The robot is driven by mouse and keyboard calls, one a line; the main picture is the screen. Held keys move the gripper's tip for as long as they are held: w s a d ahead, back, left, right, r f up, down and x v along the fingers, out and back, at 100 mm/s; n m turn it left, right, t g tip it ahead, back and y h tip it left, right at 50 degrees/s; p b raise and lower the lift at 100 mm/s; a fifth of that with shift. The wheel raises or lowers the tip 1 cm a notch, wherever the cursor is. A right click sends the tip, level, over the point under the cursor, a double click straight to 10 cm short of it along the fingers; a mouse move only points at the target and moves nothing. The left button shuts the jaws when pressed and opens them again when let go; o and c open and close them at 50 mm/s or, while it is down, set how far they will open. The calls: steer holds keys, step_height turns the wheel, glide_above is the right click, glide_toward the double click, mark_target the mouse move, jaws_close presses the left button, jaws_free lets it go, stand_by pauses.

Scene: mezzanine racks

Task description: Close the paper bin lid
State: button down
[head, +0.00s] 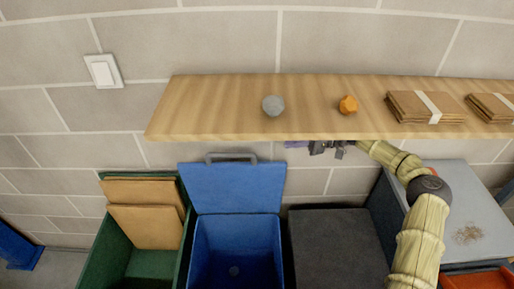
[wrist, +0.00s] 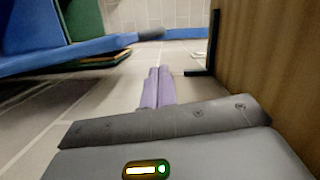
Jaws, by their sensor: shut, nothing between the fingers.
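A blue bin (head: 205,245) stands open, its blue lid (head: 232,188) raised and leaning back toward the wall. A dark handle (head: 231,157) sits on the lid's top edge. No label shows which bin is for paper. My gripper (head: 288,144) is just right of the raised lid, below the shelf's front edge, and apart from the lid. In the wrist view its purple fingers (wrist: 157,86) are together with nothing between them. The lid (wrist: 75,57) and its handle (wrist: 150,34) show at the left, beyond the fingertips.
A wooden shelf (head: 215,100) runs above the bins, close to my gripper; it fills the wrist view's right side (wrist: 268,55). It holds a grey ball, an orange lump and cardboard bundles. A green bin (head: 105,250) with cardboard is left, a dark closed bin (head: 335,245) right.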

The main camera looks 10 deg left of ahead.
steer(key=shift+s+a, duration=0.1)
steer(key=shift+a, duration=0.1)
steer(key=p+x, duration=0.3)
steer(key=x, duration=0.6)
steer(key=shift+s+a, duration=0.15)
steer(key=shift+a, duration=0.15)
steer(key=shift+d+f, duration=0.1)
steer(key=shift+f, duration=0.1)
